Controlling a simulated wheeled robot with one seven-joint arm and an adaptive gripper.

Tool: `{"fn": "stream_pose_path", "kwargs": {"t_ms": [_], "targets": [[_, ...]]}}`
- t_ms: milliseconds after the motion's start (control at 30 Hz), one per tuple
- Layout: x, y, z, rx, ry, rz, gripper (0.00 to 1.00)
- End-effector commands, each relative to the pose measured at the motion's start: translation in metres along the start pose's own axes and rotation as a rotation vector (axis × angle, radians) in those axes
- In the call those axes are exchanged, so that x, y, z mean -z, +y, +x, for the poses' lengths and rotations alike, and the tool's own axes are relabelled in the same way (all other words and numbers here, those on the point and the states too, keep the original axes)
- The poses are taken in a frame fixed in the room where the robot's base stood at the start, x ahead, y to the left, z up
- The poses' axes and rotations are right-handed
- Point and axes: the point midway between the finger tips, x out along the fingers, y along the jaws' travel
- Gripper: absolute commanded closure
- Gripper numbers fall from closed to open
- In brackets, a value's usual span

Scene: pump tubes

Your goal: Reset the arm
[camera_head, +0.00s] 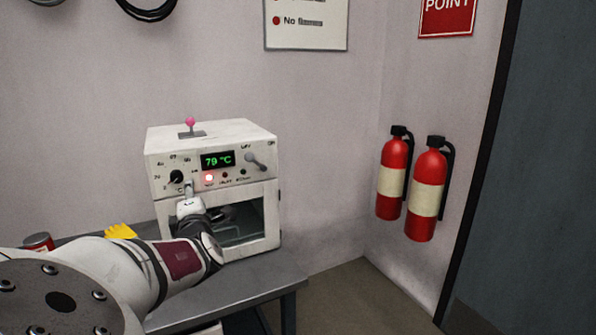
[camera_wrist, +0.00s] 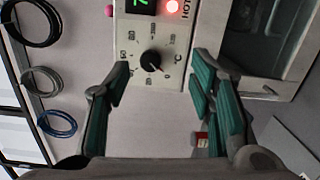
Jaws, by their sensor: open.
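My arm reaches from the lower left toward a white oven-like device on the table in the head view, and it hides part of the device's front. My gripper (camera_wrist: 158,100) is open and empty in the wrist view, with its green-padded fingers apart. The black dial (camera_wrist: 151,63) on the device shows between and beyond the fingers. I cannot tell the exact gap to the panel. In the head view the device (camera_head: 210,136) shows a green 79 °C display (camera_head: 217,160), a lit red lamp (camera_head: 208,178) and a pink-topped lever (camera_head: 190,123).
The grey table (camera_head: 266,280) carries the device, a yellow item (camera_head: 120,232) and a red can (camera_head: 38,242). Two fire extinguishers (camera_head: 393,178) hang on the right wall. Coiled cables (camera_wrist: 57,123) hang on the wall. Floor right of the table is clear.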

Motion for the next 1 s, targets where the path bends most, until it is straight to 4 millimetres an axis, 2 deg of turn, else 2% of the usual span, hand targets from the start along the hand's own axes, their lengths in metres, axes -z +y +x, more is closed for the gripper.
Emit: {"fn": "stream_pose_path", "kwargs": {"t_ms": [33,133,200,300,400,533,700,867,1000], "targets": [[-0.029,-0.001,0.0,0.037,-0.044,0.057,0.51],[-0.091,-0.013,-0.008,0.144,-0.142,0.214,0.51],[-0.135,-0.022,-0.021,0.225,-0.216,0.345,0.51],[-0.184,-0.033,-0.047,0.329,-0.309,0.527,0.51],[-0.223,-0.039,-0.079,0.417,-0.391,0.703,0.51],[-0.261,-0.04,-0.127,0.514,-0.484,0.919,0.51],[-0.29,-0.029,-0.198,0.613,-0.583,1.168,0.51],[-0.304,-0.013,-0.271,0.684,-0.67,1.36,0.51],[-0.307,0.001,-0.338,0.726,-0.752,1.489,0.51]]}}
